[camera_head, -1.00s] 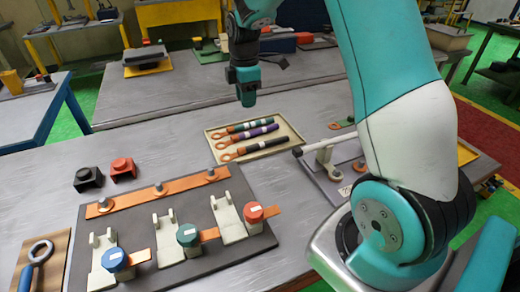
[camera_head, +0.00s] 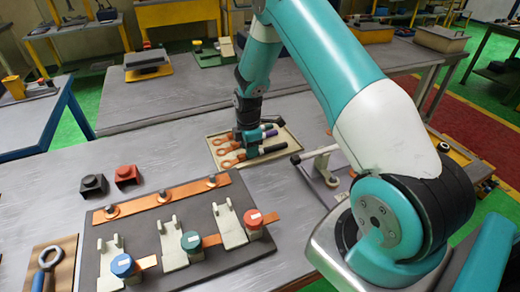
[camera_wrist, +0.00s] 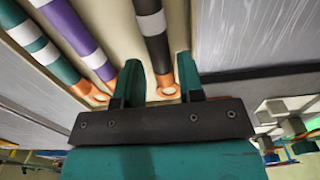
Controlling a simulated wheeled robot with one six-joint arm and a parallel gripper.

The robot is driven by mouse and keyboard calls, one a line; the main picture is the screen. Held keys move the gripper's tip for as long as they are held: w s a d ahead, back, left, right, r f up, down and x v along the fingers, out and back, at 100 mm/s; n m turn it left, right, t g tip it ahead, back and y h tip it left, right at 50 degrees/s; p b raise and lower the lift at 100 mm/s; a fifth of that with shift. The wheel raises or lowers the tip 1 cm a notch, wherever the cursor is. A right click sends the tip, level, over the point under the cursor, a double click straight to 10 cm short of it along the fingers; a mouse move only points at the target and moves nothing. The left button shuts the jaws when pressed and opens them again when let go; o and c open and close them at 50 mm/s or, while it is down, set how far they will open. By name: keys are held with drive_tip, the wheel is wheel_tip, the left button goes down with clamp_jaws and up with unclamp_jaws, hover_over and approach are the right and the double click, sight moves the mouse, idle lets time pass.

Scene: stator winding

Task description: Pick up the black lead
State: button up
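The black lead (camera_wrist: 153,38) has a white band and a copper ring end. It lies in a shallow beige tray (camera_head: 294,140) beside the purple lead (camera_wrist: 84,36) and the green lead (camera_wrist: 40,45). My gripper (camera_wrist: 157,78) is open, with one finger on each side of the black lead near its copper end. I cannot tell whether the fingers touch it. In the head view my gripper (camera_head: 247,135) is down over the tray and hides the middle of the leads. The black lead's far end (camera_head: 273,148) shows to its right.
A dark fixture board (camera_head: 210,258) with blue, green and red terminals and a copper bar stands in front of the tray. Black and red blocks (camera_head: 127,174) sit to the left. A grey plate with a pale bracket (camera_head: 322,165) is right of the tray.

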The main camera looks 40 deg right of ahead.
drive_tip(key=shift+f, duration=1.05)
clamp_jaws()
drive_tip(key=shift+r, duration=0.15)
wheel_tip(320, 180, up, 20)
drive_tip(key=b, duration=0.3)
